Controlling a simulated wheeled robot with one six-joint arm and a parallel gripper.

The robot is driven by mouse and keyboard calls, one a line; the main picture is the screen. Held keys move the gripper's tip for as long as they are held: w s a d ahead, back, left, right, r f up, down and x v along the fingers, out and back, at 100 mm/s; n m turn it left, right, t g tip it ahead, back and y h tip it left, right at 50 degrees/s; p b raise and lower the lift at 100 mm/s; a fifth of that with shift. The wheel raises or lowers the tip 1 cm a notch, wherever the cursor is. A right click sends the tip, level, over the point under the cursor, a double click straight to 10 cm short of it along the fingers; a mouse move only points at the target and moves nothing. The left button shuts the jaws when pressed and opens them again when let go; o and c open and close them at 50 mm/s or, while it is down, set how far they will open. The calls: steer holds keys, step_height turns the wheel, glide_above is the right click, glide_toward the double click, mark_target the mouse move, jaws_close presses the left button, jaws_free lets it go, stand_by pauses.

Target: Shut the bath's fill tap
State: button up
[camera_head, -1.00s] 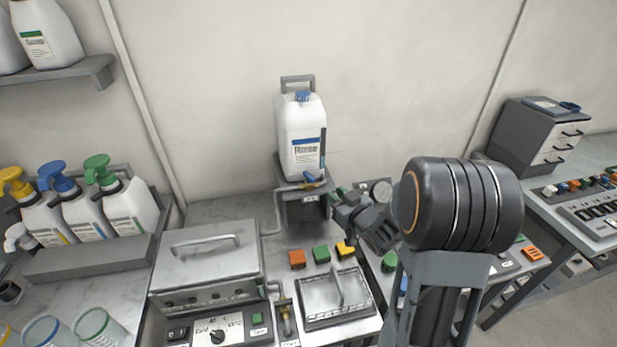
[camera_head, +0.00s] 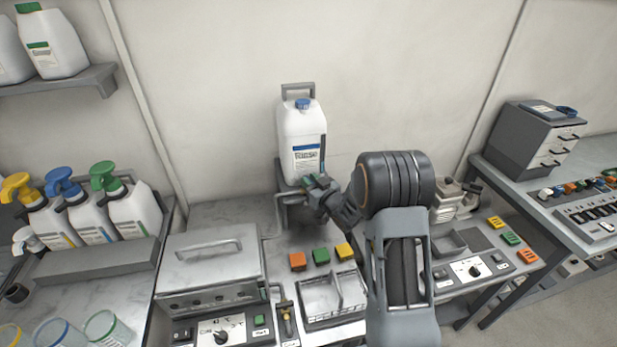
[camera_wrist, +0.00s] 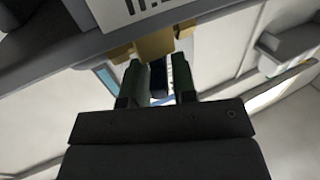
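The fill tap is a small brass fitting under the white Rinse jug's stand; my gripper now covers it in the head view. In the wrist view the brass tap body (camera_wrist: 155,43) shows beyond the fingertips, below a white label. My gripper (camera_head: 318,182) is at the tap; in the wrist view its two green fingers (camera_wrist: 160,78) are apart. A dark, blue-edged piece, seemingly the tap's handle (camera_wrist: 158,80), lies between them, with a narrow gap at the right finger. Contact is unclear. The lidded metal bath (camera_head: 212,262) stands at lower left.
The Rinse jug (camera_head: 302,140) stands right above the tap. An open tray (camera_head: 332,297) and coloured blocks (camera_head: 321,256) lie below my gripper. Another small tap (camera_head: 286,316) is beside the bath. Spray bottles (camera_head: 130,212) stand at left.

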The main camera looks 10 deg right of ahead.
steer(key=shift+w+a, duration=0.3)
steer(key=shift+w, duration=0.3)
jaws_close()
steer(key=h+b, duration=0.1)
steer(key=b, duration=0.1)
steer(key=m+h+b, duration=0.1)
steer(key=b, duration=0.1)
steer(key=shift+f+t, duration=0.4)
steer(key=m+h+b, duration=0.2)
steer(key=b, duration=0.1)
steer(key=shift+t+h, duration=0.3)
steer(key=shift+d+r+m+h+b, duration=0.1)
steer(key=shift+r+m+h+b, duration=0.1)
steer(key=shift+m+h+b, duration=0.3)
steer(key=shift+d+r+m+h+b, duration=0.1)
steer(key=shift+r+m+h+b, duration=0.15)
steer(key=shift+h+b, duration=0.45)
jaws_free()
